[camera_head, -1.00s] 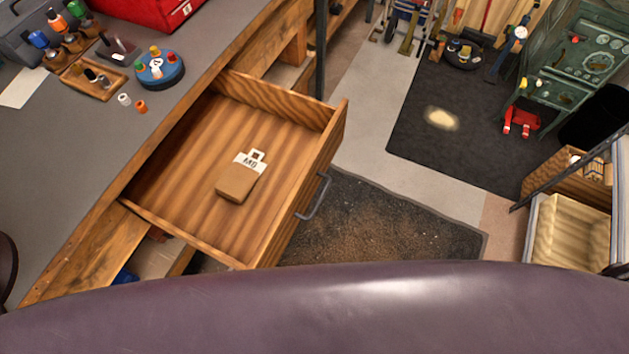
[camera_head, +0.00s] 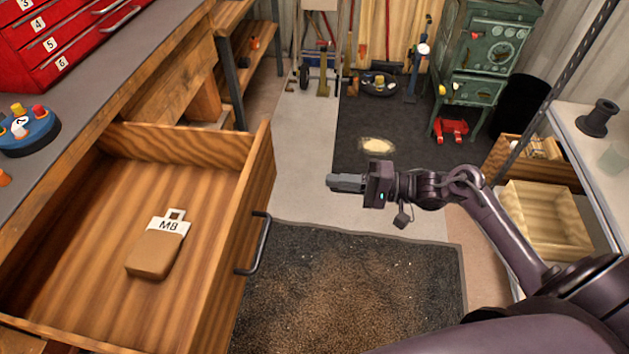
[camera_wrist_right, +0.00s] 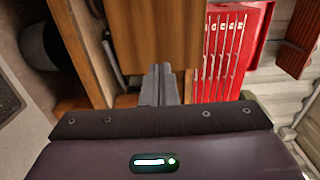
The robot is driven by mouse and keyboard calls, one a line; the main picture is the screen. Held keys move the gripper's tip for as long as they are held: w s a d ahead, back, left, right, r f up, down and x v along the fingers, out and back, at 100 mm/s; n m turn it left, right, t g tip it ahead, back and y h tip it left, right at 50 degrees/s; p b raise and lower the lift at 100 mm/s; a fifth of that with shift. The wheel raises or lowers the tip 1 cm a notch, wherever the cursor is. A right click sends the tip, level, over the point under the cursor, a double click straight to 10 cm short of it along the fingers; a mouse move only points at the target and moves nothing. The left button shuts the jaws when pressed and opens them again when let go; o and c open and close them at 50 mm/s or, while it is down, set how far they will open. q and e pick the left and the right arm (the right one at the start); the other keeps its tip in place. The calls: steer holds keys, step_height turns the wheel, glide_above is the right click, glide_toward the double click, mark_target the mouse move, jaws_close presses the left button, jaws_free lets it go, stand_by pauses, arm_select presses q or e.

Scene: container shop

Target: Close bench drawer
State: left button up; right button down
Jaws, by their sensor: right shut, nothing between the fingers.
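The wooden bench drawer (camera_head: 195,205) is pulled out from the bench at the left of the head view. Its dark handle (camera_head: 254,246) is on the front panel, facing right. A brown tagged item marked MB (camera_head: 158,247) lies inside it. My right gripper (camera_head: 335,182) is shut and empty, in the air to the right of the drawer and apart from the handle. In the right wrist view its closed fingers (camera_wrist_right: 159,84) show below a wooden panel, which I cannot identify surely. My left gripper is not in view.
A red numbered cabinet (camera_head: 80,35) and a blue round holder (camera_head: 28,132) stand on the bench top. A dark mat (camera_head: 350,285) covers the floor before the drawer. A shelf with wooden boxes (camera_head: 545,220) stands at the right. A green stove (camera_head: 487,60) is at the back.

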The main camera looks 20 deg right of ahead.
mark_target(266, 173)
steer(key=x, duration=1.3)
steer(key=shift+d, duration=0.1)
